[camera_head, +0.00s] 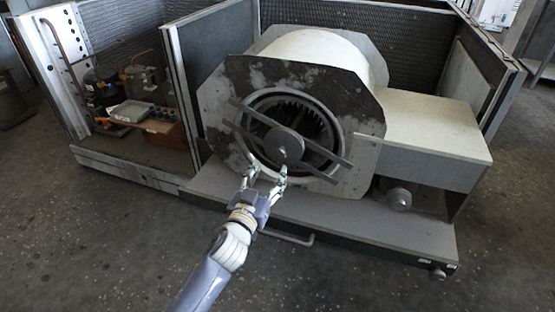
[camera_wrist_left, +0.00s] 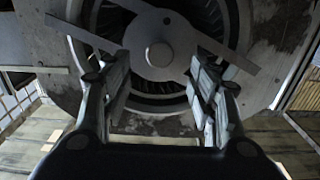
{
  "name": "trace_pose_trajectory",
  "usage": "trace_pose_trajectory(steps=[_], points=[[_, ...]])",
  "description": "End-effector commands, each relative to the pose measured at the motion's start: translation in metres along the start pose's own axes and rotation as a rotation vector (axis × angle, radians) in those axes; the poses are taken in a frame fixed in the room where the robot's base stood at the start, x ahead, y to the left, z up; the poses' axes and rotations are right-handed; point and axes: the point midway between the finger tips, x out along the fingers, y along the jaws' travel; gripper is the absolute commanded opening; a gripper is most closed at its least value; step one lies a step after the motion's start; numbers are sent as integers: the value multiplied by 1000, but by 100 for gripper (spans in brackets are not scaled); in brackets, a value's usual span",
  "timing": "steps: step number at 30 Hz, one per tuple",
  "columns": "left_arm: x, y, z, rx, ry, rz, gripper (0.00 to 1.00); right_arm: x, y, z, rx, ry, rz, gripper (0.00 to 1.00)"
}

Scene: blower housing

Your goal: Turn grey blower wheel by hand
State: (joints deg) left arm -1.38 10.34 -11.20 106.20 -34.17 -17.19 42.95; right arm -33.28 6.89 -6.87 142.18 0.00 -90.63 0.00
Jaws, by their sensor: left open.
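The blower housing (camera_head: 355,110) is a pale drum with a scuffed octagonal front plate, standing on a grey base. In the left wrist view the wheel's vanes (camera_wrist_left: 208,20) ring the hub (camera_wrist_left: 160,54). My left gripper (camera_head: 265,172) is open and empty at the lower edge of the opening, in front of and below the hub. Its fingers (camera_wrist_left: 160,90) spread to either side below the hub. Contact with the wheel cannot be told. My right gripper is not in view.
A grey box section (camera_head: 437,122) adjoins the housing on the right, with a round motor-like part (camera_head: 398,198) below it. Mesh panels stand behind. A compartment with pipes and a terminal block (camera_head: 163,130) is at left. The floor in front (camera_head: 380,285) is clear.

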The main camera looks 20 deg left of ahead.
Motion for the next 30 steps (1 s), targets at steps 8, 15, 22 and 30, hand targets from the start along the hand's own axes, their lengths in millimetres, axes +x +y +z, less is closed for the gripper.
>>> trace_pose_trajectory(steps=[8,15,22,30], points=[[48,0,2,1,0,0,54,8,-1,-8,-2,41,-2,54],[72,0,2,0,-2,0,54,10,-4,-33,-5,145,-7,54],[78,0,1,0,-2,1,54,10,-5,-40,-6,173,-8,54],[78,0,1,0,-2,0,33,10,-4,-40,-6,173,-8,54]])
